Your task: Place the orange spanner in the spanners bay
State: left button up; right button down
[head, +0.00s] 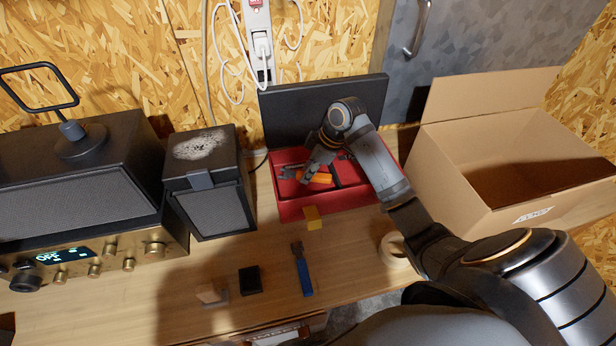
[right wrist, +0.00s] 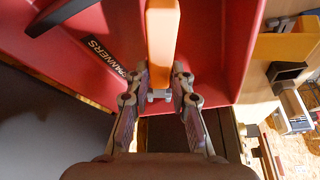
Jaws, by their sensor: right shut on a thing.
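The orange spanner (head: 320,178) is at the left part of the red toolbox (head: 292,208) in the head view. My right gripper (head: 308,173) is over that part of the box and shut on the spanner. In the right wrist view the orange handle (right wrist: 162,45) sits between the fingers (right wrist: 160,92), pointing away from the gripper. The spanners bay label (right wrist: 108,60) shows on the red surface just left of the handle. Whether the spanner touches the bay floor I cannot tell. My left gripper is not in view.
The toolbox's black lid (head: 285,112) stands open behind. A cardboard box (head: 445,165) is to the right, a speaker (head: 212,205) to the left. A blue-handled tool (head: 303,275), a black block (head: 249,280) and a tape roll (head: 391,250) lie in front.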

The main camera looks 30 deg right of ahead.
notch_tip(320, 180, down, 2)
jog(key=shift+s+a+f+p, duration=0.1)
jog(key=shift+a+f+p, duration=0.1)
jog(key=shift+p, duration=0.1)
jog(key=shift+d+f, duration=0.15)
jog(key=shift+f, duration=0.1)
jog(key=shift+f, duration=0.25)
jog(key=c, duration=1.3)
grip_release()
jog(key=shift+s, duration=0.1)
jog(key=shift+o, duration=0.7)
